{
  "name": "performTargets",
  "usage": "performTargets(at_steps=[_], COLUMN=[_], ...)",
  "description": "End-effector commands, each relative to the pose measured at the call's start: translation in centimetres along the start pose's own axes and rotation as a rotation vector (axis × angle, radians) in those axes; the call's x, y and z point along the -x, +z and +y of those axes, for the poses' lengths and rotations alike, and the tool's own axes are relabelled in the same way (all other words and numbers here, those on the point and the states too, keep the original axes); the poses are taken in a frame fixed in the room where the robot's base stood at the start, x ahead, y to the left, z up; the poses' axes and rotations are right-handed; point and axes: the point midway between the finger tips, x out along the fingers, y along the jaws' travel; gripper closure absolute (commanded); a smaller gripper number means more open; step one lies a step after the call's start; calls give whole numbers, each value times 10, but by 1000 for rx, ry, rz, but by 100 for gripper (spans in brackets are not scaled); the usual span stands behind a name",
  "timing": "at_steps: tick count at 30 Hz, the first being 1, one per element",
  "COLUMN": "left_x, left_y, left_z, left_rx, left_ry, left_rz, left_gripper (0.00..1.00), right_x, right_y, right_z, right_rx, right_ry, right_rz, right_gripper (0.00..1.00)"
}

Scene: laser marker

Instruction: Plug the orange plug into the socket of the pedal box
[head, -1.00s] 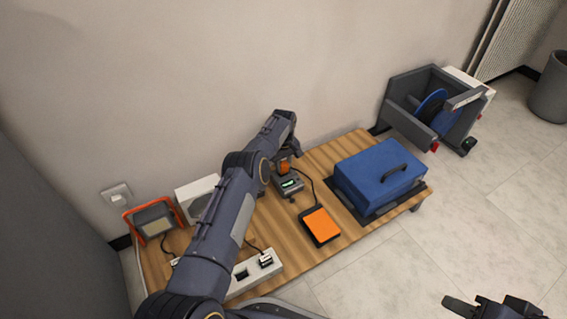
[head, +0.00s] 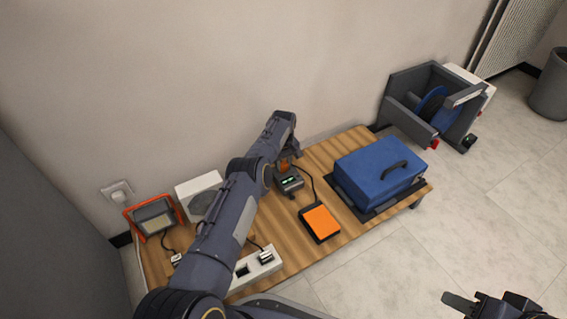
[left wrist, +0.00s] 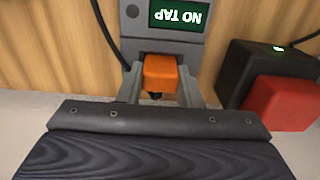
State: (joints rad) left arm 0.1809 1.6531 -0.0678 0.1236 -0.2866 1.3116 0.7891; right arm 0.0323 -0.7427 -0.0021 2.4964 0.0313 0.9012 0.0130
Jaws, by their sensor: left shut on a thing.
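The pedal box (head: 290,186) is a small dark grey box on the wooden table, with a lit green display. In the left wrist view the box (left wrist: 135,20) fills the top middle, and its display reads "NO TAP" upside down. My left gripper (head: 287,163) is at the box's back edge. It is shut on the orange plug (left wrist: 160,73), which lies between its two fingers, right against the box's near face. The socket is hidden, so I cannot tell how far in the plug is. My right gripper (head: 482,304) is at the bottom right, partly cut off, far from the box.
An orange foot pedal (head: 320,222) lies in front of the box, joined by a black cable. A blue case (head: 375,175) stands to the right, a power strip (head: 262,272) at the front left. A red block (left wrist: 282,102) on a black box is close right of my left gripper.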

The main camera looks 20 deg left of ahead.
Motion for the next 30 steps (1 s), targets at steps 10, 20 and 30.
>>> performTargets(at_steps=[10,20,30], left_x=[0,4,60], left_y=[0,0,0], left_z=[0,0,0], left_rx=[0,0,0], left_ry=[0,0,-1], left_rz=[0,0,0], left_gripper=[44,42,42], right_x=[0,3,31], right_y=[0,-1,-16], right_z=[0,-1,-14], right_rx=[0,0,0], right_ry=[0,0,0], right_rz=[0,0,0], right_gripper=[64,64,64])
